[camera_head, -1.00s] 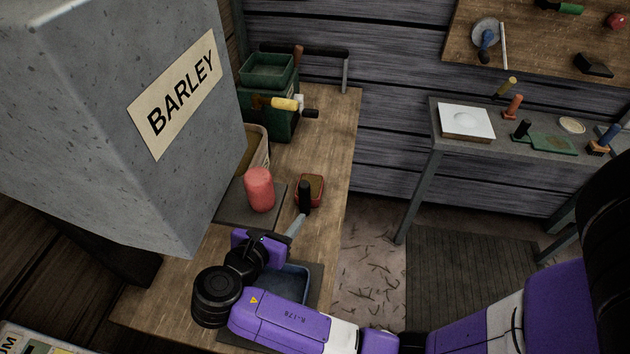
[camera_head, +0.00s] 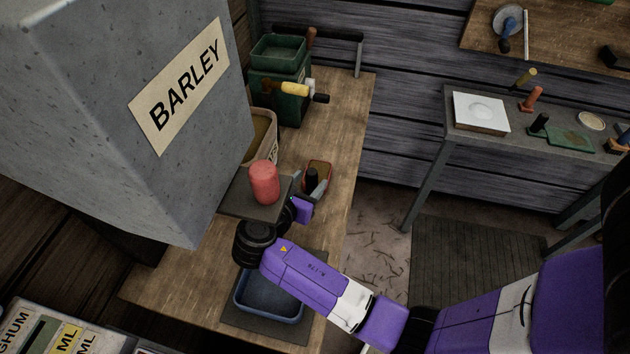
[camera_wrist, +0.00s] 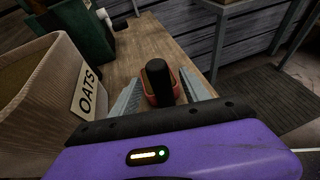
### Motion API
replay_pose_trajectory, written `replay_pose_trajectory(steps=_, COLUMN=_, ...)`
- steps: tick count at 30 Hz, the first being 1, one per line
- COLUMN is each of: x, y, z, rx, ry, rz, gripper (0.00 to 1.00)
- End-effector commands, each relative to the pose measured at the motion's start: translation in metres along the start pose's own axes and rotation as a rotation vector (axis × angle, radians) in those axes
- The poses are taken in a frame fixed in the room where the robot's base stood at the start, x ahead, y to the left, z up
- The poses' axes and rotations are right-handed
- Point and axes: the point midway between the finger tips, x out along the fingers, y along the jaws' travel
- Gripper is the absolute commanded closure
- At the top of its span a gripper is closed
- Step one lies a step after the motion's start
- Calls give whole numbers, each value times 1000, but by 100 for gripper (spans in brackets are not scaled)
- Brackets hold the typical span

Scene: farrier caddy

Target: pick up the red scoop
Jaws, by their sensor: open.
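The red scoop (camera_head: 318,170) lies on the wooden bench, its red pan partly showing past my gripper in the head view. Its black handle (camera_wrist: 158,76) stands up between my two grey fingers in the wrist view, with a bit of the red pan (camera_wrist: 177,86) behind it. My gripper (camera_head: 318,188) is open, with one finger on each side of the handle. I see a gap on at least part of each side; contact cannot be told.
A red cylinder (camera_head: 264,183) stands on a dark plate (camera_head: 236,204) left of my gripper. An OATS bin (camera_wrist: 40,88) is close on the left. A blue tray (camera_head: 268,299) lies in front. A green hand-cranked machine (camera_head: 281,92) stands farther back. The bench's right edge is near.

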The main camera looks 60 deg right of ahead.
Motion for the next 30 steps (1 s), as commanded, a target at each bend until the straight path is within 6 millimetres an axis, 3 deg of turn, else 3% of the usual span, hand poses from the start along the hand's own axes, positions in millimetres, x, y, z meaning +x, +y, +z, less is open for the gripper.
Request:
replay_pose_trajectory(steps=3, x=0, y=0, z=0, rx=0, ry=0, rz=0, gripper=46)
replay_pose_trajectory(steps=9, x=0, y=0, z=0, rx=0, ry=0, rz=0, gripper=85)
replay_pose_trajectory(steps=12, x=0, y=0, z=0, rx=0, ry=0, rz=0, gripper=100)
replay_pose_trajectory(steps=23, x=-1, y=0, z=2, rx=2, ry=-1, rz=1, gripper=100)
replay_pose_trajectory(steps=30, x=-14, y=1, z=32, rx=6, ry=-2, rz=2, gripper=100)
